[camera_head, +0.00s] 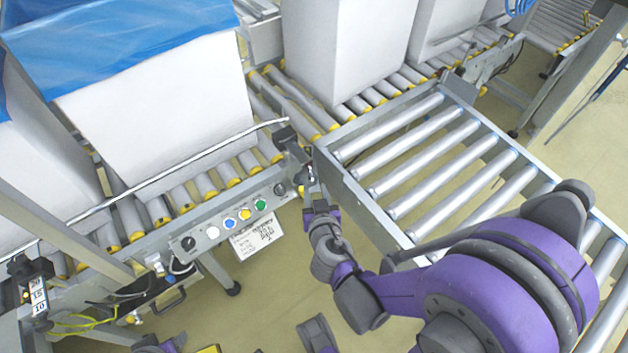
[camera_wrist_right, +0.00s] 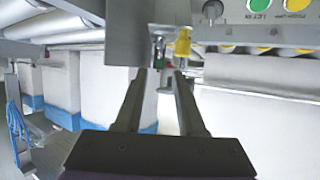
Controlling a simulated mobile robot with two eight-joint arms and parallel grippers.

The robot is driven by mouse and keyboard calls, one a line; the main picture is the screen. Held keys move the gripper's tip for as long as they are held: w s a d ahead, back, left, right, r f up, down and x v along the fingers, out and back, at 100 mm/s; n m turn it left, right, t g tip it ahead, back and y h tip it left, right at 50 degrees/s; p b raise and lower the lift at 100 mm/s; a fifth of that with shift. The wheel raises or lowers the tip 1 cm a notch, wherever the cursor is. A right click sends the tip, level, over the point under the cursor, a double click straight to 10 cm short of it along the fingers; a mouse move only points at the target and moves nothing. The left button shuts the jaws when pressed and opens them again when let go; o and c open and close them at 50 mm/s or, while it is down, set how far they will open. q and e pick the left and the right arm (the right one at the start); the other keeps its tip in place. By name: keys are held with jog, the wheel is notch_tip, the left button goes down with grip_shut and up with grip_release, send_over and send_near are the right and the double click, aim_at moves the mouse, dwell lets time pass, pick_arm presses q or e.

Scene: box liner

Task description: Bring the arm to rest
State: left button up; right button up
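My right arm, purple and grey, reaches in from the lower right in the head view. Its gripper (camera_head: 309,182) is at the corner of the roller conveyor's control rail (camera_head: 240,198), beside the roller table's frame. In the right wrist view, the two dark fingers of this gripper (camera_wrist_right: 161,85) stand apart with a gap between them. Small yellow and green fittings (camera_wrist_right: 183,42) and a grey bracket are just beyond the fingertips. I cannot tell whether a fingertip touches them. Nothing is held between the fingers.
A white box with blue liner (camera_head: 155,100) stands on the left conveyor. Another white box (camera_head: 345,50) stands on the rear rollers. An empty roller table (camera_head: 430,165) lies under and beside my arm. The floor (camera_head: 240,310) in front of the control rail is partly clear.

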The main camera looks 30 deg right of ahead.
pick_arm(q)
jog(key=shift+r, duration=0.1)
pick_arm(e)
jog(key=shift+s+a+r, duration=0.1)
jog(key=shift+s+a, duration=0.05)
jog(key=shift+s, duration=0.15)
jog(key=s+a+r+n+g+y, duration=0.1)
jog(key=s+a+n+g+y, duration=0.2)
jog(key=s, duration=0.5)
jog(key=s+a+n+g+y, duration=0.2)
jog(key=s+a+g, duration=0.25)
jog(key=s, duration=0.25)
pick_arm(q)
notch_tip(320, 180, up, 18)
jog(key=w+p, duration=0.2)
jog(key=p, duration=1.3)
jog(key=shift+f+t+p, duration=0.2)
jog(key=shift+t+p, duration=0.15)
jog(key=shift+t, duration=0.05)
pick_arm(e)
notch_tip(320, 180, up, 17)
jog(key=w, duration=0.2)
jog(key=shift+w+d, duration=0.25)
jog(key=shift+d, duration=0.1)
pick_arm(q)
jog(key=shift+s, duration=0.1)
pick_arm(e)
jog(key=shift+s+t, duration=0.15)
jog(key=shift+t, duration=0.1)
